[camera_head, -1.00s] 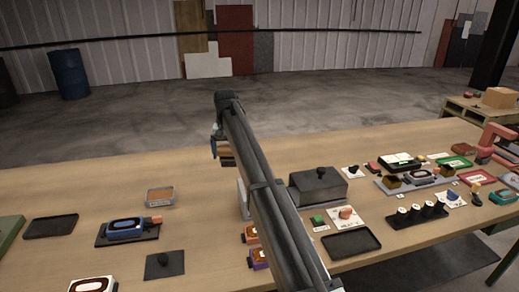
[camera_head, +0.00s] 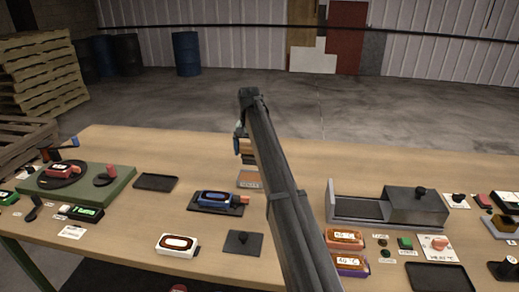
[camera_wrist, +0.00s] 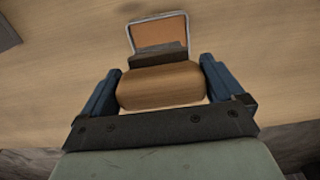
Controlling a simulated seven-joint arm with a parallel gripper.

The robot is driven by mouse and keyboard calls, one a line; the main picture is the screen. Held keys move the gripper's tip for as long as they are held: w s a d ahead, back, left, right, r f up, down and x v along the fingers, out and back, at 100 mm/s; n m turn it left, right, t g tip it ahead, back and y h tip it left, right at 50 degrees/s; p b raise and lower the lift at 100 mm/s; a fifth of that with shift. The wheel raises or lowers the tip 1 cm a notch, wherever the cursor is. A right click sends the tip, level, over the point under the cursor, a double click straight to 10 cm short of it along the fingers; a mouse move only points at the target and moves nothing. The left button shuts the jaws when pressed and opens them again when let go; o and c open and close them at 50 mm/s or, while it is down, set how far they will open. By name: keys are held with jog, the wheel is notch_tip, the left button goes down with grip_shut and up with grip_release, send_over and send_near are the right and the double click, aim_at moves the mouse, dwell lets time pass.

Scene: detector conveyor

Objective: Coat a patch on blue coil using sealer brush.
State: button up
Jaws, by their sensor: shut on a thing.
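My gripper (camera_wrist: 160,92) is shut on the brown wooden handle of the sealer brush (camera_wrist: 160,82). The brush's dark lower part points toward the orange-filled sealer tray (camera_wrist: 161,32), overlapping its near edge in the wrist view; I cannot tell whether they touch. In the head view the brush (camera_head: 247,147) is beside my arm, above the sealer tray (camera_head: 250,180) in the picture. The tray is partly hidden by my arm. The blue coil (camera_head: 214,196) lies on a black tray (camera_head: 232,211), left of and nearer than the sealer tray, with a reddish piece at its right end.
A white-cased coil (camera_head: 178,244) and a black plate with a knob (camera_head: 243,243) lie in front. Orange (camera_head: 345,237) and purple (camera_head: 350,264) units stand right of my arm, near a grey box (camera_head: 416,204). An empty black tray (camera_head: 156,182) is at left.

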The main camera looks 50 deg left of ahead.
aim_at(251, 164)
jog(key=shift+f, duration=2.9)
jog(key=shift+f, duration=0.6)
jog(key=shift+r, duration=0.15)
jog(key=shift+r, duration=3.45)
jog(key=shift+w, duration=0.1)
